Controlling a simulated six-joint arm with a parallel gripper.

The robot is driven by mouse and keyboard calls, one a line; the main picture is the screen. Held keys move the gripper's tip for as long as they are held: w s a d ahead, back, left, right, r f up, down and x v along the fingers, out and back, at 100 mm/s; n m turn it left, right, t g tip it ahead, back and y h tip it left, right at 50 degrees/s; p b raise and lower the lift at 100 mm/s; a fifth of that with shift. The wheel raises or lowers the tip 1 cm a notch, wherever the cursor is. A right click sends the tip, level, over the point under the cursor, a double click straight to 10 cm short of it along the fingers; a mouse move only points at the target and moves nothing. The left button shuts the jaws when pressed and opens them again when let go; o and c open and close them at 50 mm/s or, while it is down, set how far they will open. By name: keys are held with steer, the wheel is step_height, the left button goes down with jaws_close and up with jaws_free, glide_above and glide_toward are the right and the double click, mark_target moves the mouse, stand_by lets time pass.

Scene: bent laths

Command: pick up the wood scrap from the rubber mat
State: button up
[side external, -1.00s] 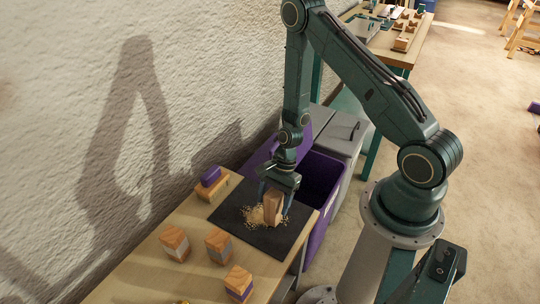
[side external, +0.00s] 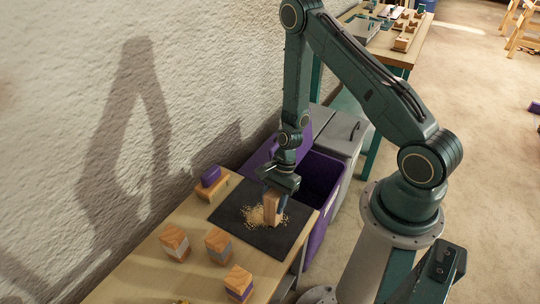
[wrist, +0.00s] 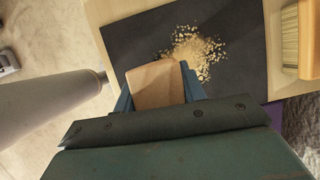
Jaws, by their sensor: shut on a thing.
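The wood scrap (side external: 271,207) is a light brown block standing upright on the black rubber mat (side external: 247,231), beside a patch of sawdust (side external: 254,216). My gripper (side external: 276,198) points down over the mat and is shut on the scrap. In the wrist view the scrap (wrist: 155,84) sits between the two blue fingers of my gripper (wrist: 160,88), with the mat (wrist: 130,40) around it. I cannot tell whether the scrap's foot touches the mat.
Several wood blocks, such as one with a grey band (side external: 219,246), stand on the table left of the mat. An open purple bin (side external: 322,185) stands past the table's right edge.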

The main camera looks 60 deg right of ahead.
steer(key=shift+r, duration=0.2)
step_height(320, 180, up, 20)
steer(key=shift+f, duration=0.2)
stand_by(0.9)
